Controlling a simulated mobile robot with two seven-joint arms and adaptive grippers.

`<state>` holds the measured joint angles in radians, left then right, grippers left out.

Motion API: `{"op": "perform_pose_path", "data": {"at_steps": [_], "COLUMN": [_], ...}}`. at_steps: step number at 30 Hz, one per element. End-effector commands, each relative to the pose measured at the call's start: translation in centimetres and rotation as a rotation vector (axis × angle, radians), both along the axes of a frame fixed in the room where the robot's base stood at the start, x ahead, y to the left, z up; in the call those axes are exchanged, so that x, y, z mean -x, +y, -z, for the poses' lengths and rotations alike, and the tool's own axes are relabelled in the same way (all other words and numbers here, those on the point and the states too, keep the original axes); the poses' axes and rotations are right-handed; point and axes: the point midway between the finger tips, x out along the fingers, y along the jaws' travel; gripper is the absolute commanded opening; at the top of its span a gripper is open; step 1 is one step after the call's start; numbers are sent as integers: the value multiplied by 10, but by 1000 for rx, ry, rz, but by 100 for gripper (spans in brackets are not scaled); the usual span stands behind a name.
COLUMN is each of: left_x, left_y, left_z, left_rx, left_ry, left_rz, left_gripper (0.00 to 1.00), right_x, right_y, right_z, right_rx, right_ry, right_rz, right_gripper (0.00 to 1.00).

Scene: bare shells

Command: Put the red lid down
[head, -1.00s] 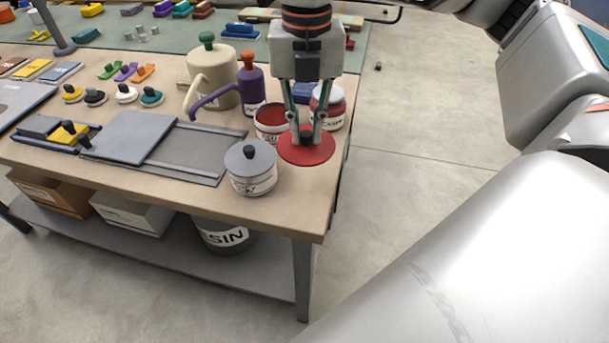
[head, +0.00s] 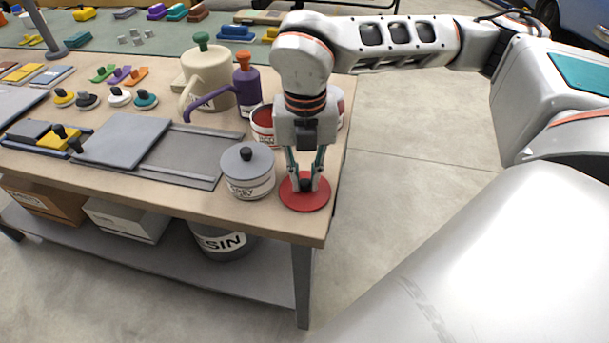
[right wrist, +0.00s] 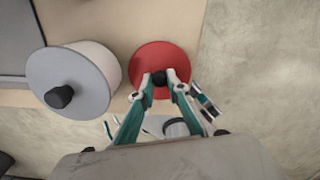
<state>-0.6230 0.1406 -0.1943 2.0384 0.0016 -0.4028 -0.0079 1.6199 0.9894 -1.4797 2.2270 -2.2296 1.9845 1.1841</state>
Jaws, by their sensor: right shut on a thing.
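The red lid (head: 305,204) is a flat red disc with a dark knob. It is at the front right corner of the workbench, right of the grey-lidded pot. My right gripper (head: 306,188) is shut on the lid's knob from above. In the right wrist view the red lid (right wrist: 160,58) shows flat, with the fingertips (right wrist: 160,80) on either side of its black knob. I cannot tell whether its underside touches the bench top. An open pot with red contents (head: 263,122) stands behind, partly hidden by my arm. My left gripper is not in view.
The grey-lidded pot (head: 248,179) stands close to the left of the red lid. The bench's right edge (head: 340,175) is close on the other side. Bare wood lies in front of the pot.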

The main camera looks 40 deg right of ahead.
Motion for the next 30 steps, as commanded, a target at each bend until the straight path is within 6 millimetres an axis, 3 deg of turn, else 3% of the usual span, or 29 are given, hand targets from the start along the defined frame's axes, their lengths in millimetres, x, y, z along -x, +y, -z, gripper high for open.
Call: {"op": "perform_pose_path", "data": {"at_steps": [7, 8, 9, 10, 23, 30], "left_x": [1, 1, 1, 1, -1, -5], "left_y": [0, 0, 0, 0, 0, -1], "left_z": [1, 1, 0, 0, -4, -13], "left_rx": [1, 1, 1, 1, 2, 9], "left_ry": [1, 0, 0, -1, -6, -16], "left_rz": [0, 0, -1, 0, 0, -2], "left_gripper": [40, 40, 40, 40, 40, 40], "right_x": [0, 0, 0, 0, -1, -1], "right_y": [0, 0, 0, 0, 0, 0], "right_z": [3, 2, 2, 2, -6, -50], "right_rx": [-1, 0, 0, 0, -1, -1], "right_ry": [1, 0, 0, 0, -3, -8], "right_rz": [0, 0, 0, 0, 1, 2], "right_gripper": [0, 21, 31, 32, 32, 32]}}
